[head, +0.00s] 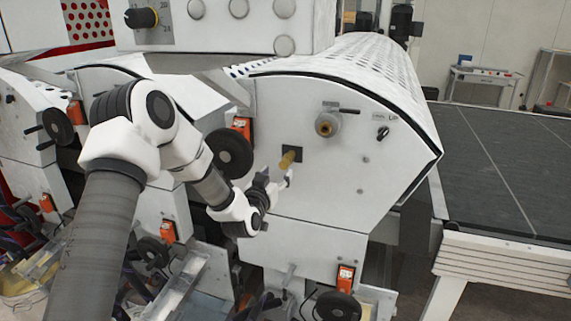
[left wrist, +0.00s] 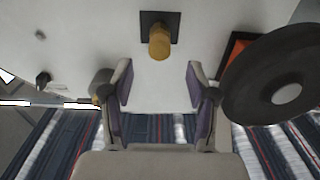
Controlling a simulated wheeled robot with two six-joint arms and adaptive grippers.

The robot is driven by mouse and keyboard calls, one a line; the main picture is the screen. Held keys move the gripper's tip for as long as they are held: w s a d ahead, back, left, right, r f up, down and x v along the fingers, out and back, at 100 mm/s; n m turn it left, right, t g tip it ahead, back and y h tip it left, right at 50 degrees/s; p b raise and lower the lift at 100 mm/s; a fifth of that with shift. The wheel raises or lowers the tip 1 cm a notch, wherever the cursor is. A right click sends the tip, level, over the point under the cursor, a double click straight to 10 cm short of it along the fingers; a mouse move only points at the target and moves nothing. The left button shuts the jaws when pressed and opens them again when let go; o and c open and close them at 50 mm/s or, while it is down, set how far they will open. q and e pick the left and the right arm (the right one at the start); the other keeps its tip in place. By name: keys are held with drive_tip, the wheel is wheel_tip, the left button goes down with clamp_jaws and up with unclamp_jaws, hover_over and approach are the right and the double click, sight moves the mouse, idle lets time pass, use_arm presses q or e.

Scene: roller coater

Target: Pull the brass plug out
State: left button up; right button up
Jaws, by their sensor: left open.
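The brass plug (head: 287,160) sticks out of a dark square plate (head: 293,153) on the white side panel of the coater. In the left wrist view the plug (left wrist: 159,43) stands out from its dark plate (left wrist: 160,20), upper middle. My left gripper (head: 275,178) is just below and left of the plug in the head view. In the left wrist view my left gripper (left wrist: 160,84) is open, with the plug ahead of the gap between its fingers. The fingers are apart from the plug and nothing is between them. My right gripper is not in view.
A black handwheel (left wrist: 283,92) with an orange block (head: 241,127) is close beside the gripper. A brass and grey fitting (head: 327,124) with a lever is right of the plug. A dark conveyor table (head: 500,165) lies at the right.

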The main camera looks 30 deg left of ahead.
sight(283, 167)
use_arm(q)
drive_tip(key=x, duration=0.2)
drive_tip(key=b+x, duration=0.1)
drive_tip(key=x, duration=0.2)
drive_tip(key=shift+w+f, duration=0.3)
drive_tip(key=shift+w+a+r+b, duration=0.2)
drive_tip(key=shift+w+b, duration=0.15)
drive_tip(key=shift+w, duration=0.35)
drive_tip(key=shift+b, duration=0.3)
clamp_jaws()
drive_tip(key=shift+s+f, duration=0.1)
idle(0.4)
